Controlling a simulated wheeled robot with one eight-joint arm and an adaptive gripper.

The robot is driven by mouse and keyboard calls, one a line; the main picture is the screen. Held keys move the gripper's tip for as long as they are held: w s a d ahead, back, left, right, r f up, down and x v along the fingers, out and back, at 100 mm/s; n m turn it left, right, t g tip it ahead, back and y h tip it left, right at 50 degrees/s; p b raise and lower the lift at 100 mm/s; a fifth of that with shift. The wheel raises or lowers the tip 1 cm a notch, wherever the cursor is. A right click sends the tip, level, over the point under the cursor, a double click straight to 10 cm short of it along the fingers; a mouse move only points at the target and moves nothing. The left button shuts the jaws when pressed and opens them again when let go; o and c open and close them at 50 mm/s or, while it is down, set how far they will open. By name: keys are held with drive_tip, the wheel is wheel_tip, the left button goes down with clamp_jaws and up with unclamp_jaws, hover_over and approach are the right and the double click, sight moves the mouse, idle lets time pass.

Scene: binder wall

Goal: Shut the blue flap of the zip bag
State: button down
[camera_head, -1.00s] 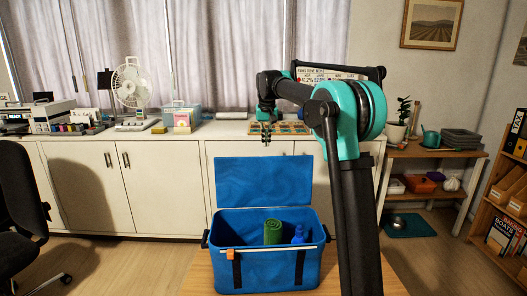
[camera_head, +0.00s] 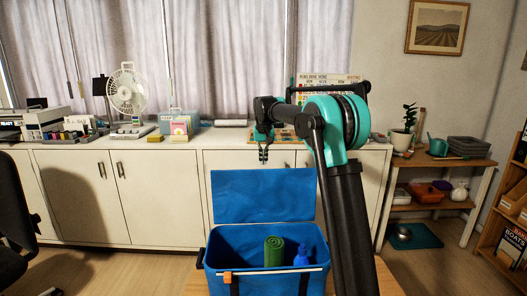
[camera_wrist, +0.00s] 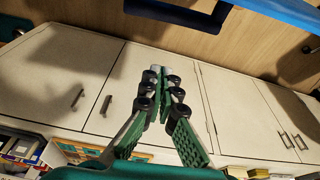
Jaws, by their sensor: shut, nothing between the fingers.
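The blue zip bag (camera_head: 250,281) stands open on a wooden surface in front of me in the head view. Its blue flap (camera_head: 262,196) stands upright along the back edge of the opening. A green roll (camera_head: 274,251) and a blue bottle (camera_head: 302,256) are inside the bag. My gripper (camera_head: 263,160) hangs above the flap's top edge, a little apart from it in the picture, shut and empty. In the wrist view my gripper (camera_wrist: 158,74) shows its fingertips together, and a blue strip, likely the flap (camera_wrist: 285,12), crosses the top right.
White cabinets (camera_head: 160,195) line the back, with a fan (camera_head: 127,90) and other items on top. A wooden shelf table (camera_head: 440,160) stands right, with a potted plant (camera_head: 404,130). A black chair (camera_head: 12,220) is at the left.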

drive_tip(key=shift+s+d+f, duration=0.1)
drive_tip(key=shift+s+f, duration=0.15)
drive_tip(key=shift+s, duration=0.35)
drive_tip(key=shift+s+a+f, duration=0.1)
drive_tip(key=shift+s+f, duration=0.1)
drive_tip(key=shift+s, duration=0.4)
drive_tip(key=shift+s+d+f, duration=0.1)
drive_tip(key=shift+s+f, duration=0.15)
drive_tip(key=shift+s, duration=0.35)
drive_tip(key=shift+s, duration=0.1)
